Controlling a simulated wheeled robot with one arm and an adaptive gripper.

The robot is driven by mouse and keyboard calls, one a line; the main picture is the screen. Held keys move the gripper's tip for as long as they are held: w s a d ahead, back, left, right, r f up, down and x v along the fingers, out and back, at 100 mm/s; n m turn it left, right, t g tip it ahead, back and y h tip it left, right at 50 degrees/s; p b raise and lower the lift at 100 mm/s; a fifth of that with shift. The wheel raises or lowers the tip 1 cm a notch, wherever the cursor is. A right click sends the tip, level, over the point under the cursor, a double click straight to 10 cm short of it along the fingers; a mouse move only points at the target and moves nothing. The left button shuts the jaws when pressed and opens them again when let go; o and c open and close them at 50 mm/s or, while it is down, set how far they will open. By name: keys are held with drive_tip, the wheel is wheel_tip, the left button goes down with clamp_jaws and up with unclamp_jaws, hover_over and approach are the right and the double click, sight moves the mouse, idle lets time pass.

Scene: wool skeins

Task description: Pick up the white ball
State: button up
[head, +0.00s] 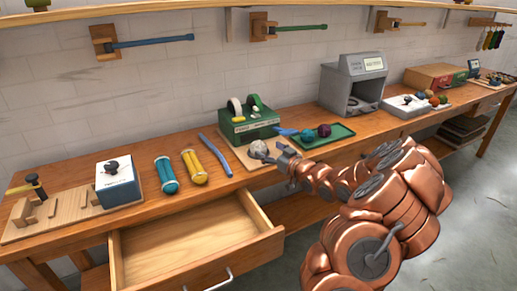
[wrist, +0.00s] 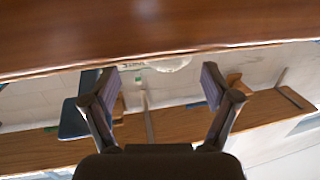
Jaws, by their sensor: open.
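The white ball (head: 258,149) looks pale grey-white and sits on the bench by the wooden board in front of the green winder (head: 249,122). In the wrist view, a pale round shape (wrist: 173,64), likely this ball, shows beyond the fingers, partly cut off by the brown wooden surface. My gripper (head: 277,156) is just right of the ball in the head view, low over the bench. In the wrist view my gripper (wrist: 160,82) has its two fingers spread wide with nothing between them. Whether a finger touches the ball cannot be told.
A green tray (head: 341,131) with a dark red ball (head: 324,130) and a teal one lies to the right. Teal (head: 166,175) and yellow (head: 194,167) skeins and a blue rod (head: 215,155) lie left. An open drawer (head: 190,250) juts out below the bench front.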

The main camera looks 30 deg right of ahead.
sight(263, 149)
drive_tip(key=shift+w+a+f, duration=0.1)
drive_tip(key=shift+w+a, duration=0.25)
drive_tip(key=shift+w, duration=0.45)
drive_tip(key=shift+w+a+f, duration=0.1)
drive_tip(key=shift+w+a, duration=0.25)
drive_tip(key=shift+w, duration=0.4)
drive_tip(key=shift+w+p, duration=0.35)
drive_tip(key=shift+w, duration=0.65)
drive_tip(key=c, duration=1.2)
drive_tip(key=shift+c, duration=0.2)
drive_tip(key=shift+s+r, duration=0.3)
drive_tip(key=shift+s, duration=0.1)
drive_tip(key=r, duration=0.6)
drive_tip(key=shift+s+r, duration=0.2)
drive_tip(key=shift+r, duration=0.05)
drive_tip(key=s+a+b, duration=0.1)
drive_tip(key=s, duration=1.7)
drive_tip(key=shift+s+a+b, duration=0.35)
drive_tip(key=shift+s, duration=0.05)
